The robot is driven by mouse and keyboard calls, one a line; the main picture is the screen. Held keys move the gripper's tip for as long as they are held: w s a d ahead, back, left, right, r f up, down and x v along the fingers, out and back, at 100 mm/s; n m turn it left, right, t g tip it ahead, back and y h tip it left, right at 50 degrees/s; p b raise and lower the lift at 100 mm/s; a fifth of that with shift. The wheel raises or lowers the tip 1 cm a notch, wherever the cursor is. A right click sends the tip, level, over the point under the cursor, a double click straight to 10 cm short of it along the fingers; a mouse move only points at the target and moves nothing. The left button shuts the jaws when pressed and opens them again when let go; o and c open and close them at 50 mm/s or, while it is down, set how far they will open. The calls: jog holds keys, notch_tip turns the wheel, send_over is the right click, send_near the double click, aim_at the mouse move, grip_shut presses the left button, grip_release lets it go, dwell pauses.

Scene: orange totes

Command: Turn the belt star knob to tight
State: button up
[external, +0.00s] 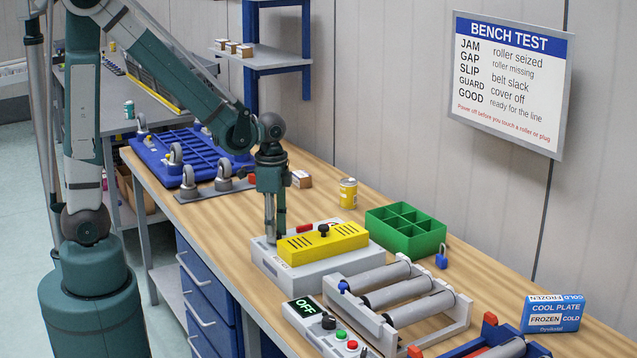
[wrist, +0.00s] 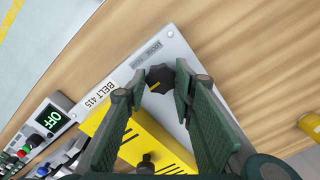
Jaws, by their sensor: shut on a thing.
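The belt star knob (wrist: 160,78) is black with a yellow pointer mark. It sits on the light grey belt unit (external: 285,275), near the edge of its top plate, which also shows in the wrist view (wrist: 150,45). Small lettering beside the knob is too small to read surely; larger print says BELT 415. My gripper (wrist: 160,77) points down with its two green fingers around the knob, shut on it. In the external view my gripper (external: 274,238) stands at the unit's back-left part and hides the knob.
A yellow slotted cover (external: 345,240) with a black top knob sits right beside my fingers. A control box (external: 305,310) reads OFF. A roller frame (external: 460,320), green divided bin (external: 405,230) and yellow can (external: 348,192) stand nearby. Bare wood lies behind the unit.

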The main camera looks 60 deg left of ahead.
jog(key=o, duration=0.9)
jog(key=shift+r, duration=0.1)
jog(key=shift+r, duration=5.9)
jog(key=shift+s+a+r, duration=0.1)
jog(key=shift+s+a+r+n+t, duration=0.9)
jog(key=shift+s+n+t, duration=0.4)
jog(key=shift+s, duration=0.5)
jog(key=shift+s+a+r+n+t, duration=0.75)
jog(key=shift+s+a+n+t, duration=0.5)
jog(key=shift+s, duration=0.6)
jog(key=shift+s+a+r+n+t, duration=0.8)
jog(key=shift+s+n+t, duration=0.25)
jog(key=shift+s+n, duration=0.6)
